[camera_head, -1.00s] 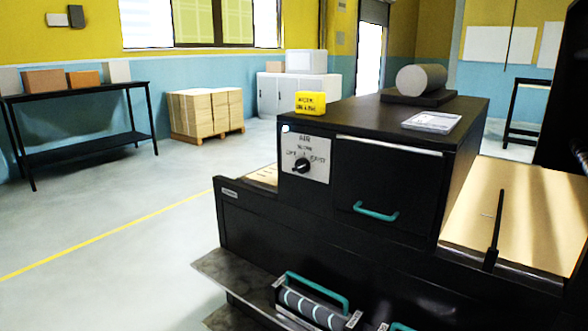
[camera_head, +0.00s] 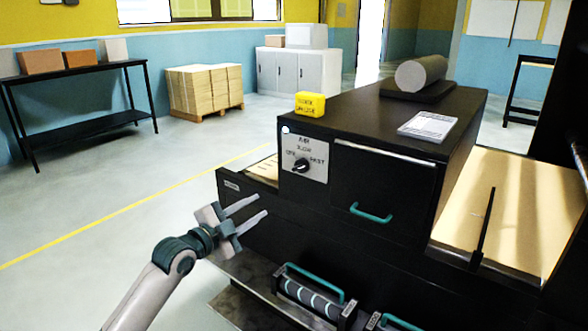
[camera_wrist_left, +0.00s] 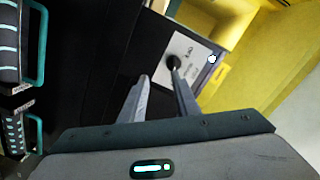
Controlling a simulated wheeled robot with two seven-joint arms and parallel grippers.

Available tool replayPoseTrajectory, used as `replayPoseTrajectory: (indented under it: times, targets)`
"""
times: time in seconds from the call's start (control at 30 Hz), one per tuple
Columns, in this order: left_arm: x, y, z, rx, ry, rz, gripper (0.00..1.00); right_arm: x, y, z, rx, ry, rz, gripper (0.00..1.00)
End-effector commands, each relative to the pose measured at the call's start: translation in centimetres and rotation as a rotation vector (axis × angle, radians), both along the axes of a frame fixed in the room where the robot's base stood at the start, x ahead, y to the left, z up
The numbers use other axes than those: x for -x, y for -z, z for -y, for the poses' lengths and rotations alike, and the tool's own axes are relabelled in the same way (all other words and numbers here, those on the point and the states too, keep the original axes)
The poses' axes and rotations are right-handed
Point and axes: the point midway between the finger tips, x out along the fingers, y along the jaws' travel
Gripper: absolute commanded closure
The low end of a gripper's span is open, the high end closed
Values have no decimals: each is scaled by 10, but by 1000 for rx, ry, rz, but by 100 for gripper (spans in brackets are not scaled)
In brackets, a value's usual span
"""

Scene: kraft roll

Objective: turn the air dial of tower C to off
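The air dial (camera_head: 301,166) is a black knob on a white plate (camera_head: 317,172) marked AIR, OFF, SLOW and FAST, on the front of the black tower (camera_head: 262,215). The exact pointer direction is too small to tell. My left gripper (camera_head: 262,207) is open and empty, left of and below the dial, apart from it. In the left wrist view the dial (camera_wrist_left: 174,62) shows just beyond the fingertips (camera_wrist_left: 158,75), nearer the right finger. My right gripper is not in view.
A teal-handled drawer (camera_head: 372,214) is right of the dial. A yellow block (camera_head: 310,103), a paper pad (camera_head: 428,126) and a grey roll (camera_head: 420,74) rest on top. Teal-handled roller units (camera_head: 312,298) sit low in front.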

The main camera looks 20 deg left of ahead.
Motion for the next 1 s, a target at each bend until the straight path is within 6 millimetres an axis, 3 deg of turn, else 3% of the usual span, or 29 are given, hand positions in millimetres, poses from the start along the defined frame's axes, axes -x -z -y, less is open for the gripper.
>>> replayPoseTrajectory:
  times: [0.03,0.1,0.2,0.67,1.0]
  targets:
    - [1,-21,1,-21,11,27,71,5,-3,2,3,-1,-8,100]
    - [3,-36,2,-40,22,50,71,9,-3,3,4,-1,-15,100]
    - [4,-43,3,-51,28,63,71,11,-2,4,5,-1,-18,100]
    - [-1,-43,4,-48,27,63,71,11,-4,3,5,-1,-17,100]
    - [-36,-45,17,-46,26,62,71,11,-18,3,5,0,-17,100]
